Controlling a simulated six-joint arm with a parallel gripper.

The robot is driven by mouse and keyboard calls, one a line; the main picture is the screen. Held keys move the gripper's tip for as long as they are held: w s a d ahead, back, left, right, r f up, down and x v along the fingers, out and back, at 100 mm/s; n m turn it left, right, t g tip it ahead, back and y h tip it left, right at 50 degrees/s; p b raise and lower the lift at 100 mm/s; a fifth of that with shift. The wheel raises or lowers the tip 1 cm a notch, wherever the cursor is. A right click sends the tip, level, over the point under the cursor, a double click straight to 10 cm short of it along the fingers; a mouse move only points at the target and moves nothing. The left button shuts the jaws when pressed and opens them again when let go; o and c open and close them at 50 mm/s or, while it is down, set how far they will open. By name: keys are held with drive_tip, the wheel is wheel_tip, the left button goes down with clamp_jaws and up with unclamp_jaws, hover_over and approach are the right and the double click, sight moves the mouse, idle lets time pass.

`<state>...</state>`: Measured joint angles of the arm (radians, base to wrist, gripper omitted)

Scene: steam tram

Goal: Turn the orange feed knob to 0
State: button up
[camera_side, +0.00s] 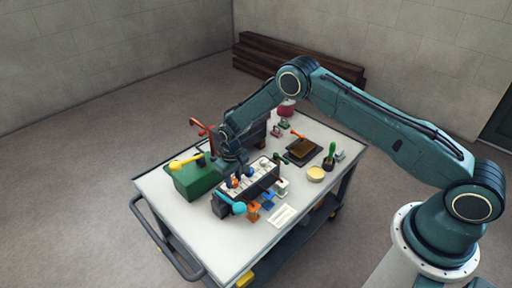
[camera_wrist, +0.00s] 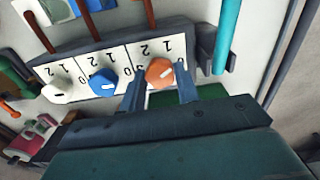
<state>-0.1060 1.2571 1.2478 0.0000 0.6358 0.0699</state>
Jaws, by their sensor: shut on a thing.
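The orange feed knob (camera_wrist: 158,72) sits on a white scale plate at the right end of a row of three knobs. My gripper (camera_wrist: 160,84) has one finger on each side of it and is shut on it. Its white pointer mark shows, slanted toward the right finger. In the side view my gripper (camera_side: 236,174) is down at the dark knob box (camera_side: 262,181), and the orange knob is small there (camera_side: 235,183).
A blue knob (camera_wrist: 103,82) and a white knob (camera_wrist: 57,91) stand left of the orange one. A cyan bar (camera_wrist: 227,35) rises close on the right. A green box (camera_side: 195,178) with a yellow handle stands beside the knob box on the white cart (camera_side: 235,250).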

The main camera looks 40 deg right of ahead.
sight(234, 181)
drive_tip(key=m, duration=0.6)
drive_tip(key=shift+m, duration=0.3)
idle(0.4)
drive_tip(key=o, duration=1)
drive_tip(key=shift+r, duration=0.1)
wheel_tip(234, 181, up, 14)
drive_tip(key=shift+f, duration=0.15)
